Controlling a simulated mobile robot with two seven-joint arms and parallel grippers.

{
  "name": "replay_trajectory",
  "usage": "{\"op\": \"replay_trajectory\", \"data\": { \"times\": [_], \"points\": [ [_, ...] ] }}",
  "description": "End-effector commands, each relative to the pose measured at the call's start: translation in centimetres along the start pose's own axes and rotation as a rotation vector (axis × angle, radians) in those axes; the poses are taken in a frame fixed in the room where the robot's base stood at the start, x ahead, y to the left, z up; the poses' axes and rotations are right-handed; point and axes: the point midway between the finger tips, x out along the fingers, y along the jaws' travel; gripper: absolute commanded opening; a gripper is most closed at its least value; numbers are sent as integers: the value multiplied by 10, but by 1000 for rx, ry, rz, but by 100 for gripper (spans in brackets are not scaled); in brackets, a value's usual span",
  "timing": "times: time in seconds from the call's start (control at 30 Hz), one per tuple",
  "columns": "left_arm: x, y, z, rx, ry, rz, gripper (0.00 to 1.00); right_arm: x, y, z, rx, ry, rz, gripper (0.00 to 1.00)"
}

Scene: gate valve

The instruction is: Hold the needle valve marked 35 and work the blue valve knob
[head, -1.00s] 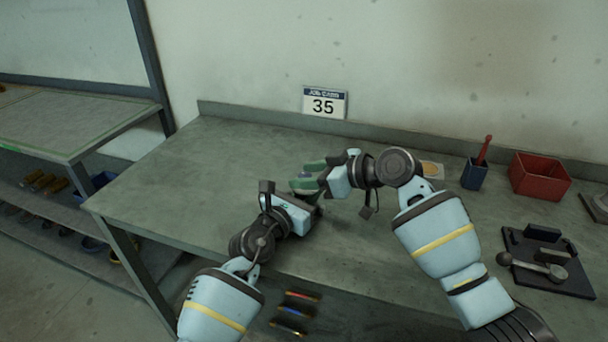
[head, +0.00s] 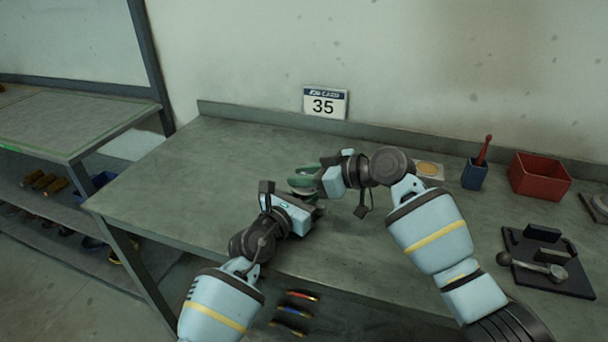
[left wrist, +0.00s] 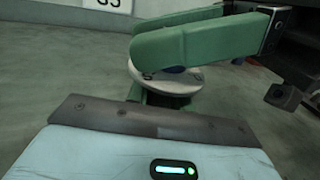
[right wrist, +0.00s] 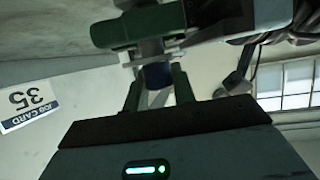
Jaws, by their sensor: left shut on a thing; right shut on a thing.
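The needle valve shows in the left wrist view as a pale round dial (left wrist: 190,83) with dark marks, and a sliver of the blue knob (left wrist: 174,70) sits on top. No 35 is readable on the valve. My left gripper (head: 309,200) is shut on the valve's body, mostly hidden, and holds it above the bench. My right gripper (head: 306,181) reaches over from the right, shut on the blue knob. In the right wrist view the knob (right wrist: 157,76) is between its green fingers. In the head view the grippers hide most of the valve.
A job card (head: 324,103) reading 35 stands against the wall. The bench (head: 190,180) is clear on the left. To the right are a yellow disc on a pale plate (head: 429,170), a blue cup (head: 475,176), a red bin (head: 540,178) and a dark lever fixture (head: 548,268).

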Motion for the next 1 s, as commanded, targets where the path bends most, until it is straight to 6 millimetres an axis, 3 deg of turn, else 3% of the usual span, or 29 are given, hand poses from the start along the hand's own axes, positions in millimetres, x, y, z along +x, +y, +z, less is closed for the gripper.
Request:
{"op": "replay_trajectory", "data": {
  "times": [0.4, 0.83, 0.87, 1.0],
  "points": [
    [0, 0, 0, 2, 1, 0, 0, 0, 0, 0, -84, -3, -206, 3],
    [0, 0, 0, 0, 1, 0, 0, 0, -1, 1, -96, 0, -233, 3],
    [0, 0, 0, 0, 1, 0, 0, 0, -1, 1, -96, 0, -233, 29],
    [0, 0, 0, 0, 1, 0, 0, 0, -1, 1, -96, 0, -233, 47]
  ]
}}
